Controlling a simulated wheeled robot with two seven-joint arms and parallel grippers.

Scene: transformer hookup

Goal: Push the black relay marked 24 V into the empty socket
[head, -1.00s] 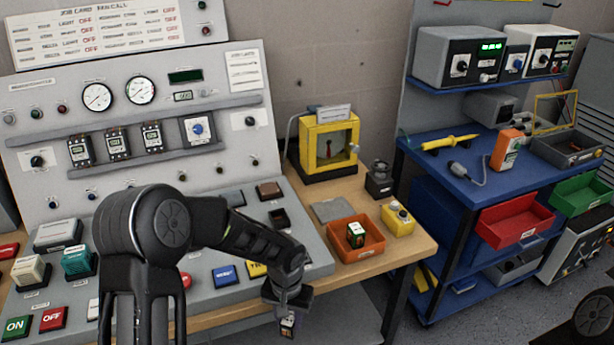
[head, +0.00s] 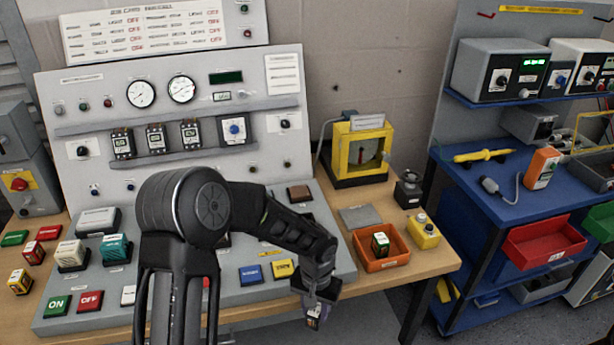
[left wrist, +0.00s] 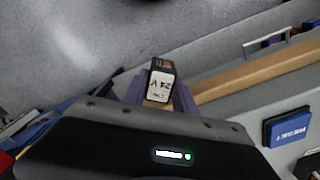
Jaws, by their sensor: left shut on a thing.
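My left gripper (head: 314,300) hangs in front of the console's lower front edge, to the left of the orange bin. It is shut on a small black relay (head: 313,317). In the left wrist view the black relay (left wrist: 161,82) sits between the purple fingers (left wrist: 180,100), and its white label appears to read 24 V, seen upside down. The relay is in the air, apart from the console. I cannot make out the empty socket; my left arm covers part of the sloping console (head: 340,262). My right gripper is not in view.
An orange bin (head: 383,264) holds another dark relay (head: 380,244). A yellow button box (head: 424,233) stands beside it. Blue (head: 250,273) and yellow (head: 283,268) buttons lie on the console near my arm. A blue cart (head: 470,215) stands at the right.

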